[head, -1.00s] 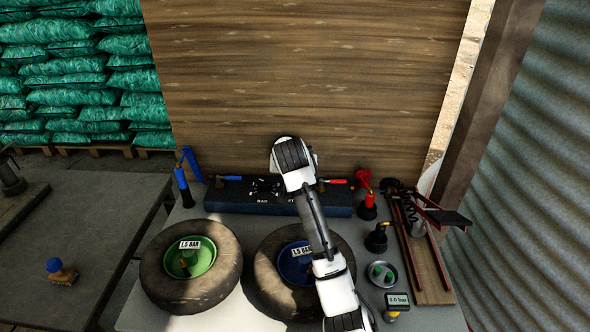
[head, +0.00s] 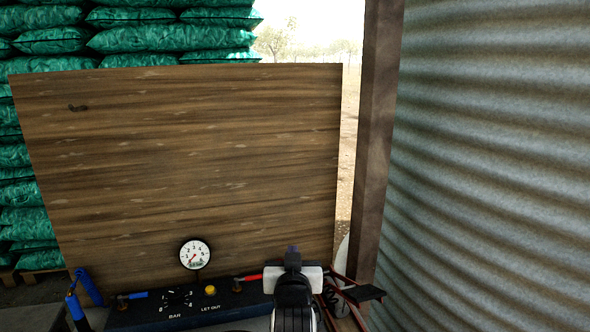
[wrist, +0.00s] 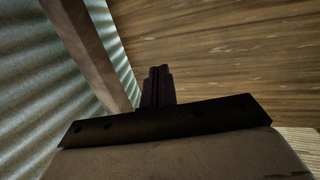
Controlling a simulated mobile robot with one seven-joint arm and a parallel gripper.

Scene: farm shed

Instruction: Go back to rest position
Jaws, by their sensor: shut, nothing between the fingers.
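My gripper (head: 292,254) stands upright at the bottom of the head view, seen from behind, in front of the wooden board. In the wrist view its dark fingers (wrist: 159,85) are together with nothing between them. It points at open space near the wooden board and the corrugated wall. It touches nothing that I can see.
A black gauge box (head: 190,308) with a round dial (head: 194,254) stands before the wooden board (head: 190,150). A blue hand tool (head: 78,305) is at its left. A post (head: 374,150) and corrugated wall (head: 490,160) bound the right. Green sacks (head: 170,38) are stacked behind.

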